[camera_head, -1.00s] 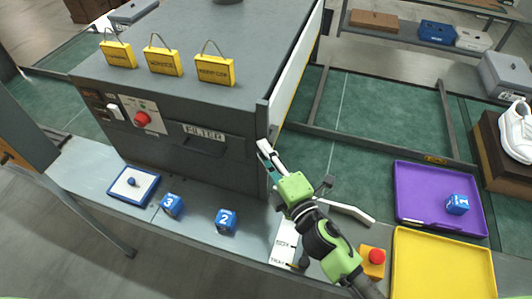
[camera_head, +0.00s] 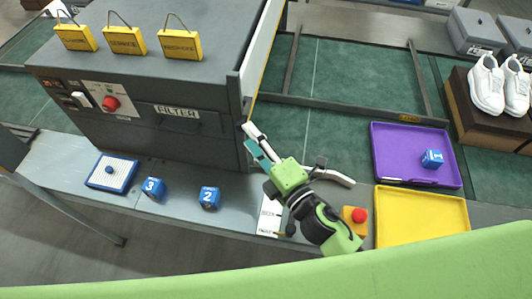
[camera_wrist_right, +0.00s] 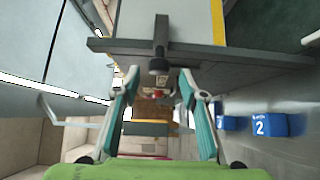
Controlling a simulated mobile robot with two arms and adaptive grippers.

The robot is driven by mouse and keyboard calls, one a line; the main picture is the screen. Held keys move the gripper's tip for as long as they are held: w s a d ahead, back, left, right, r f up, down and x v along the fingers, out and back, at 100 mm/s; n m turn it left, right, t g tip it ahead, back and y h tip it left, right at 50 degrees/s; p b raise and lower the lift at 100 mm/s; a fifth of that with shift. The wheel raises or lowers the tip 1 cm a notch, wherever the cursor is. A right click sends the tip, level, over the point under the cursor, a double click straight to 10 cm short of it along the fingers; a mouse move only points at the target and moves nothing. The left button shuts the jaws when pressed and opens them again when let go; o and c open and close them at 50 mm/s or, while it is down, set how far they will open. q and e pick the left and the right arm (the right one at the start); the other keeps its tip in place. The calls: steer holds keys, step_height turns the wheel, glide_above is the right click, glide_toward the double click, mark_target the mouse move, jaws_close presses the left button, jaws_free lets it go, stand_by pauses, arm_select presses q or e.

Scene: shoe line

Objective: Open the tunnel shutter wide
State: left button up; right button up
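The tunnel is the large grey machine (camera_head: 150,55) at the upper left of the head view. A white panel with a yellow edge, apparently the shutter (camera_head: 262,50), stands along its right side. My right gripper (camera_head: 250,138) is beside the lower front corner of that side. In the right wrist view my right gripper (camera_wrist_right: 157,85) has its two teal-padded fingers apart. A dark knob-like part (camera_wrist_right: 158,62) shows in line with the gap between the fingertips; I cannot tell whether they touch it. My left gripper is not in view.
Blue numbered cubes (camera_head: 209,198) and a blue-rimmed tray (camera_head: 89,182) are on the front ledge. Right of my arm are a red button on an orange box (camera_head: 359,215), a purple tray (camera_head: 384,160) and a yellow tray (camera_head: 463,215). White shoes (camera_head: 488,88) stand farther right.

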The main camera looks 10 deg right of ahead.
steer(key=v, duration=0.6)
steer(key=shift+s+d, duration=0.2)
steer(key=shift+s, duration=0.2)
